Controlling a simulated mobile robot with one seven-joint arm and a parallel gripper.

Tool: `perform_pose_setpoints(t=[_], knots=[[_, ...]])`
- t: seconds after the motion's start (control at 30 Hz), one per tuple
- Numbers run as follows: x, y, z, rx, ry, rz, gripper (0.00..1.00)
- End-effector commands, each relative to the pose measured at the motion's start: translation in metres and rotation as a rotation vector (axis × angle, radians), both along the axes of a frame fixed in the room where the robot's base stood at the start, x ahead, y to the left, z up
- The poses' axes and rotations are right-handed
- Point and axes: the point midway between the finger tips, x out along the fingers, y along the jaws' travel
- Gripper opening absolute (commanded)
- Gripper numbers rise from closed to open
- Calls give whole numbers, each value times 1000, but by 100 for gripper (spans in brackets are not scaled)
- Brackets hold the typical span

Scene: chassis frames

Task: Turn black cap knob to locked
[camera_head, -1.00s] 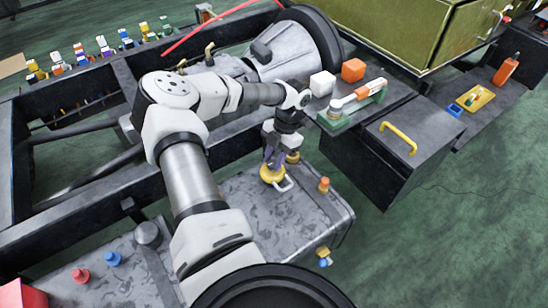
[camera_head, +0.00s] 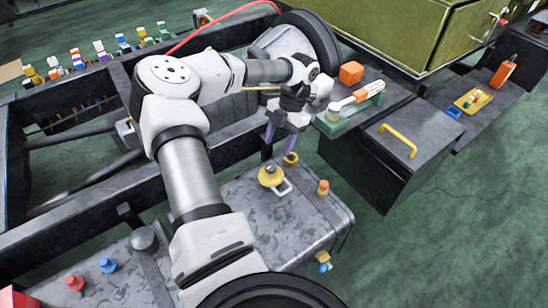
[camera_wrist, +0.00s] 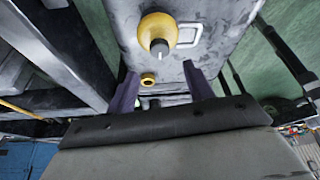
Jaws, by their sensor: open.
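A round yellow cap (camera_head: 270,177) with a small dark knob on top sits on the grey tank (camera_head: 235,212). A white loop handle (camera_head: 283,188) is beside it. In the wrist view the yellow cap (camera_wrist: 157,30) and its black knob (camera_wrist: 158,48) show at the top, beyond the fingertips. My gripper (camera_head: 281,146) is open and empty above the tank's back edge, apart from the cap. Its two purple fingers (camera_wrist: 161,80) frame a small yellow ring fitting (camera_wrist: 148,79) in the wrist view. I cannot read any lock mark.
A dark round cap (camera_head: 145,238) and red and blue knobs (camera_head: 109,265) are at the tank's left. A green holder (camera_head: 350,113) and an orange cube (camera_head: 351,73) lie behind. Black frame rails run along the left.

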Motion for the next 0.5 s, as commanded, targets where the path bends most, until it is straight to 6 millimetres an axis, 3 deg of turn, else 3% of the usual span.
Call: perform_pose_setpoints(t=[0.2,0.5], knots=[[12,-12,39,0,-3,-1,52],[18,-18,61,0,0,-1,52]])
